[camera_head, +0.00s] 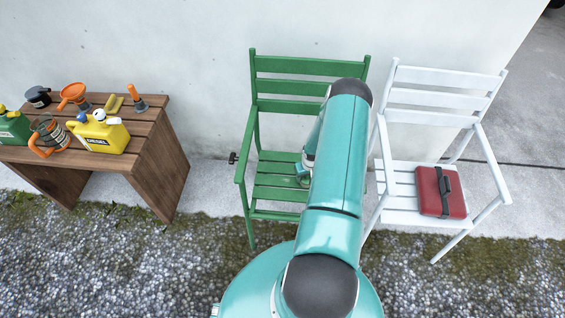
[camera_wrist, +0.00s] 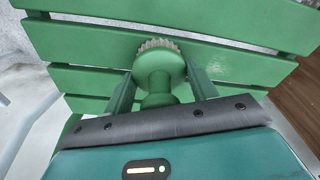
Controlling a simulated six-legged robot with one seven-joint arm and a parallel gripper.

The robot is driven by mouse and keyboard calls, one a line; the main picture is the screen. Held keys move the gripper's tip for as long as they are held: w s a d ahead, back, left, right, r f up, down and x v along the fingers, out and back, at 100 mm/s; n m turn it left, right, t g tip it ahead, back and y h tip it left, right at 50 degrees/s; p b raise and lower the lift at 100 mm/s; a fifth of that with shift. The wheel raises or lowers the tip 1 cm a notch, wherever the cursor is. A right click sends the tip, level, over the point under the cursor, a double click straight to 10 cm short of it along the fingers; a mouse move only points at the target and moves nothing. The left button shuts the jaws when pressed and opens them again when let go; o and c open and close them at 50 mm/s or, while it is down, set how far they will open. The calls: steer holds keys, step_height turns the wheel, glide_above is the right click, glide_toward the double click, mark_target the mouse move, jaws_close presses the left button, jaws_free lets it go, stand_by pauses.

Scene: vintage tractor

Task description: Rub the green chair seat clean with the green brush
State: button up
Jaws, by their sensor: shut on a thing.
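The green chair (camera_head: 248,140) stands against the wall, with its slatted green seat (camera_head: 275,181) partly hidden behind my teal arm. In the wrist view the seat slats (camera_wrist: 95,48) fill most of the picture. The green brush (camera_wrist: 157,62) has a round head with a pale bristle edge. My gripper (camera_wrist: 160,84) is shut on the brush, one finger on each side of it. The brush head is over the seat slats; I cannot tell whether the bristles touch them. In the head view the gripper is mostly hidden by my arm, and the brush is not clearly visible.
A white chair (camera_head: 405,172) with a red case (camera_head: 430,192) on its seat stands close at right. A wooden bench (camera_head: 150,150) at left holds a yellow can (camera_head: 100,136), orange funnel (camera_head: 74,94) and other items. A small dark knob (camera_head: 233,158) shows beside the green chair's left armrest.

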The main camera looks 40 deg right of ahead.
steer(key=shift+s+d, duration=0.7)
steer(key=shift+s, duration=0.3)
